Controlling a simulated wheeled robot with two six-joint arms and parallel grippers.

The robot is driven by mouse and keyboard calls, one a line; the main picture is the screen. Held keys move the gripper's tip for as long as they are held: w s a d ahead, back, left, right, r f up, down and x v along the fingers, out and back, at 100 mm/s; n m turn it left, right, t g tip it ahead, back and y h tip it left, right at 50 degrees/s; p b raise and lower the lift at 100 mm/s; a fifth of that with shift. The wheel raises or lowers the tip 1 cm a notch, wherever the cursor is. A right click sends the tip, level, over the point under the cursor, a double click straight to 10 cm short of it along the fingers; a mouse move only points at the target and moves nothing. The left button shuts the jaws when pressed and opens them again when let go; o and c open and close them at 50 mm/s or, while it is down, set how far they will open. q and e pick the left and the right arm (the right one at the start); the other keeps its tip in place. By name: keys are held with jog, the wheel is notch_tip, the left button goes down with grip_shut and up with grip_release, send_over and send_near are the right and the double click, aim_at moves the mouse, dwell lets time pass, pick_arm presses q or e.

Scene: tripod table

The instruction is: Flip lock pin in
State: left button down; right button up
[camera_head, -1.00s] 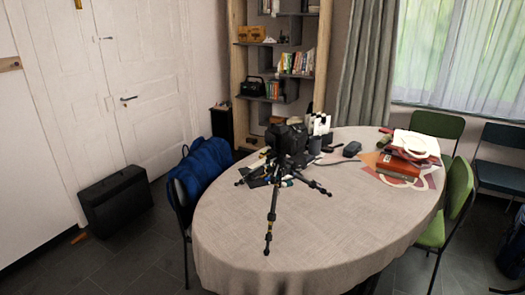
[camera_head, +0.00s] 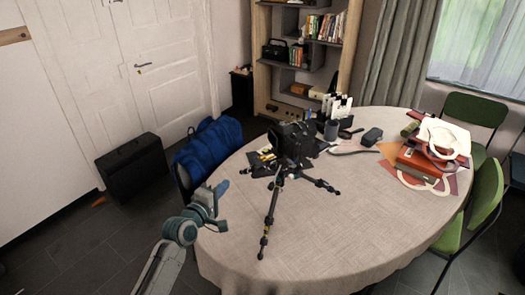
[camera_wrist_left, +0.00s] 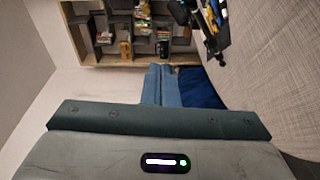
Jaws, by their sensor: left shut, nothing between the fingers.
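A black camera (camera_head: 291,141) sits on a small black tripod (camera_head: 272,205) on the oval table (camera_head: 330,225). The tripod's legs are spread, one pointing towards the table's front. The lock pin is too small to make out. My left gripper (camera_head: 222,188) is shut and empty at the table's left edge, left of the tripod and apart from it. In the left wrist view its shut blue-grey fingers (camera_wrist_left: 161,86) show in the middle, with a dark part of the things on the table (camera_wrist_left: 208,35) at the upper right. My right gripper is not in view.
Red books (camera_head: 418,163) and papers lie at the table's right. A mug (camera_head: 331,130) and small items stand behind the tripod. The table's front is clear.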

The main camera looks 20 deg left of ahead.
pick_arm(q)
notch_tip(320, 180, up, 2)
jog(key=shift+w+d+r, duration=0.1)
jog(key=shift+d, duration=0.05)
jog(key=d+x, duration=0.1)
jog(key=x, duration=0.3)
jog(key=d+p+x, duration=0.1)
jog(key=x, duration=0.3)
jog(key=d+p+x, duration=0.1)
jog(key=x, duration=0.3)
jog(key=shift+w+d+r, duration=0.1)
jog(key=shift+r, duration=0.1)
